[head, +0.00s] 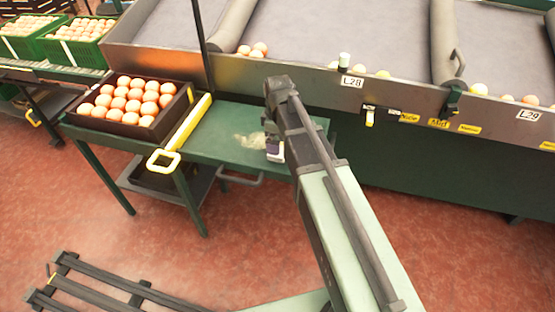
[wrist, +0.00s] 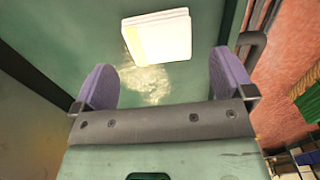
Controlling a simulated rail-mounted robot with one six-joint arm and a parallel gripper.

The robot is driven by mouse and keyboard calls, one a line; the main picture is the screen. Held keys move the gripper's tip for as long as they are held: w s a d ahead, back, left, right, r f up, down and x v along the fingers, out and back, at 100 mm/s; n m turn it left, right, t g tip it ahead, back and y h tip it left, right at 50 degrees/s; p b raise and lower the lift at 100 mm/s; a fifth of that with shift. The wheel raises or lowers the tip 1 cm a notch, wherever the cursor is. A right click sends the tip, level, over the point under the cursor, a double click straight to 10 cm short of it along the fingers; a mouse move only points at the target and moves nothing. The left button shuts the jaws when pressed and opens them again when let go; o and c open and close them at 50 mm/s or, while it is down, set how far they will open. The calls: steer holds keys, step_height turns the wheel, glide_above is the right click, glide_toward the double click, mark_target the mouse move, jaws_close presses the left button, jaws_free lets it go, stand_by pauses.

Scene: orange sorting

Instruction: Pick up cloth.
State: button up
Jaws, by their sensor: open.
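The cloth (wrist: 160,38) is a folded, cream-white square lying flat on the green table in the wrist view. My gripper (wrist: 163,80) has its two purple fingers spread wide, with nothing between them. The cloth lies beyond the fingertips in that picture, apart from both. A pale, wet-looking smear (wrist: 148,84) on the table shows between the fingers; it also shows in the head view (head: 250,140).
A dark crate of oranges (head: 178,92) stands on the left of the green table (head: 215,125). A yellow-handled tool (head: 182,132) lies beside it. The sorting conveyor (head: 330,85) with a few fruits runs behind. A slatted black rack (head: 100,285) is on the floor.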

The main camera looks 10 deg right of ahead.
step_height(320, 180, down, 6)
steer(key=b, duration=0.5)
steer(key=shift+w+d+r, duration=0.1)
steer(key=shift+w+r, duration=0.05)
steer(key=shift+r, duration=0.3)
steer(key=shift+c, duration=0.2)
steer(key=c, duration=0.9)
steer(key=shift+o, duration=0.2)
steer(key=shift+r, duration=0.1)
step_height(320, 180, up, 20)
steer(key=p, duration=2)
